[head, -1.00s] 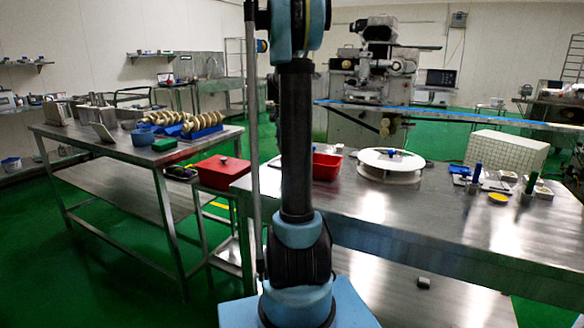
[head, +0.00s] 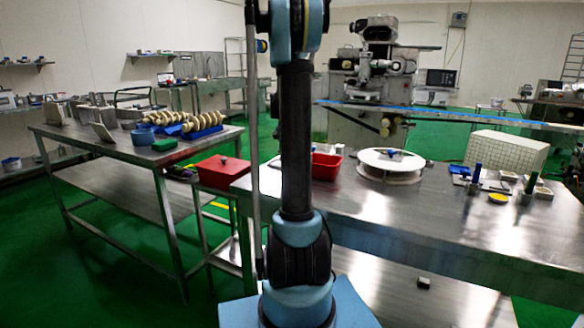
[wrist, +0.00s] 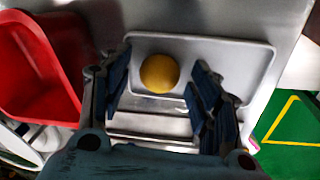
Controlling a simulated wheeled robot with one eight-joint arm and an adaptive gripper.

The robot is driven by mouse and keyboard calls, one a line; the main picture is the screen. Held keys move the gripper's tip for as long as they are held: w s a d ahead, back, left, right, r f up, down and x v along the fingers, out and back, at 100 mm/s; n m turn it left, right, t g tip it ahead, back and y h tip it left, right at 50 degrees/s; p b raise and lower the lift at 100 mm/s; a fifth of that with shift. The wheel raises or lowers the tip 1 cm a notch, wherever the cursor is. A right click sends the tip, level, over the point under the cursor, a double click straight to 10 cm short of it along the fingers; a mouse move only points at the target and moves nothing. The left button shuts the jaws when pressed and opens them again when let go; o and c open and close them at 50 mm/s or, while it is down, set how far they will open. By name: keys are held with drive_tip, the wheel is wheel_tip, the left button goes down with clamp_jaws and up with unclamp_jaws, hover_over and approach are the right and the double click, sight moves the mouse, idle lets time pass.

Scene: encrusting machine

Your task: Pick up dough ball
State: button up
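In the wrist view, the dough ball (wrist: 159,73) is a round yellow-orange ball on a pale shallow tray (wrist: 235,54). My gripper (wrist: 160,75) is open, with its two dark fingers on either side of the ball. A gap shows between the ball and each finger. In the head view neither the ball nor my gripper can be seen; my own arm stands across the middle of that picture.
A red bin (wrist: 33,62) lies left of the tray in the wrist view. In the head view, a red container (head: 326,165) and a white round turntable (head: 391,165) stand on the steel table (head: 400,215). The table's front middle is mostly clear.

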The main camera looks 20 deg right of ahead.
drive_tip(key=c, duration=0.9)
drive_tip(key=shift+r, duration=0.1)
